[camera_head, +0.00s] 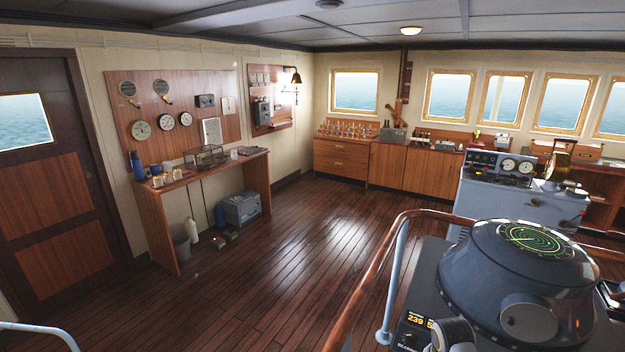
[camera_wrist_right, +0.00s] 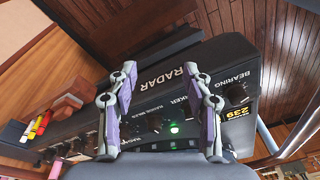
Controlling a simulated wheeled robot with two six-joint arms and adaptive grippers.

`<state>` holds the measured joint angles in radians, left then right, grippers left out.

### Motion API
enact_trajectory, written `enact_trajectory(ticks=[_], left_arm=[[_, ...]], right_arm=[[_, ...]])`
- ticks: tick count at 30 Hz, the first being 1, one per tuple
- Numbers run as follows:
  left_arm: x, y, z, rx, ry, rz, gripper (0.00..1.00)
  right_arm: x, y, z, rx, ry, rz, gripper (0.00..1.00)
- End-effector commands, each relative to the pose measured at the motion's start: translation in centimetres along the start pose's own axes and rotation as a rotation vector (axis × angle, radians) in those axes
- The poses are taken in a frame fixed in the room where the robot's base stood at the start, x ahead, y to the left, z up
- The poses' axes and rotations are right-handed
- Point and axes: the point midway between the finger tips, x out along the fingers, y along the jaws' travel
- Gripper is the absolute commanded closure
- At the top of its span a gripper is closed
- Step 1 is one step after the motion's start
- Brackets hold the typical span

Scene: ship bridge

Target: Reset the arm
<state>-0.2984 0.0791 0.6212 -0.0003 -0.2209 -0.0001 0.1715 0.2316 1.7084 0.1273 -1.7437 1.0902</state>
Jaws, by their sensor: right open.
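My right gripper (camera_wrist_right: 163,75) shows in the right wrist view with its two fingers spread apart and nothing between them. Its fingers are in front of the black radar control panel (camera_wrist_right: 200,72), which carries several knobs, a green lit button (camera_wrist_right: 174,129) and a yellow 239 readout (camera_wrist_right: 240,113). I cannot tell whether the fingers touch the panel. In the head view the grey radar console (camera_head: 480,262) with its round green screen (camera_head: 533,240) stands at the lower right. My left gripper is not in view.
A wooden handrail (camera_head: 372,268) on pale posts runs beside the radar console. A grey control stand (camera_head: 510,200) is behind it. A wooden desk (camera_head: 215,180) is along the left wall, with a grey box (camera_head: 241,208) underneath. The plank floor between is clear.

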Motion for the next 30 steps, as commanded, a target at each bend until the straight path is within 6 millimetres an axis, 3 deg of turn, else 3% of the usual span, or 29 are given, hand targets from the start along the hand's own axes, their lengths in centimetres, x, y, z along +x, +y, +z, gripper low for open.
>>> enact_trajectory(ticks=[1, 6, 12, 20, 21, 30], left_arm=[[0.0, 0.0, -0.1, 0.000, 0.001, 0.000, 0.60], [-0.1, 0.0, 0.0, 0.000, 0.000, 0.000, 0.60], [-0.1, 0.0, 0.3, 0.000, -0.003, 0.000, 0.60], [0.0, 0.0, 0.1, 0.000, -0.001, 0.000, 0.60], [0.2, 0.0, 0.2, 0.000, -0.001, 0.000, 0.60], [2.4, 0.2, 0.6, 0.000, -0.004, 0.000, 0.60]], right_arm=[[0.3, 1.8, 2.3, -0.141, 0.008, -0.015, 0.50], [-0.6, 5.7, 7.0, -0.529, 0.050, -0.065, 0.50], [-2.6, 8.9, 10.4, -0.827, 0.094, -0.098, 0.50], [-6.0, 12.4, 13.3, -1.129, 0.153, -0.122, 0.50], [-5.7, 12.7, 13.5, -1.160, 0.158, -0.121, 0.50], [5.0, 12.5, 13.7, -1.145, 0.125, -0.102, 0.50]])
